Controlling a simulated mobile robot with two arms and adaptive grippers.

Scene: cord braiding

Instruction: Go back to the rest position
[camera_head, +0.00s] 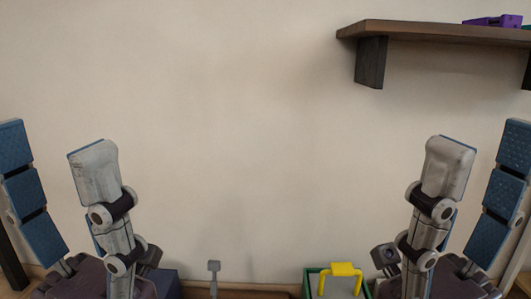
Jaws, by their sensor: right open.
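My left gripper (52,145) stands at the lower left with its fingers pointing up and spread wide apart, empty. My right gripper (484,143) stands at the lower right in a mirrored pose, fingers up and spread apart, also empty. Neither gripper touches anything that I can see. No cord is visible.
A green bin (311,285) with a yellow handle-shaped object (342,269) shows at the bottom, left of my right gripper. A small grey post (214,268) stands near bottom centre. A wooden shelf (430,33) holding a purple object (490,21) is at upper right. The middle is clear.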

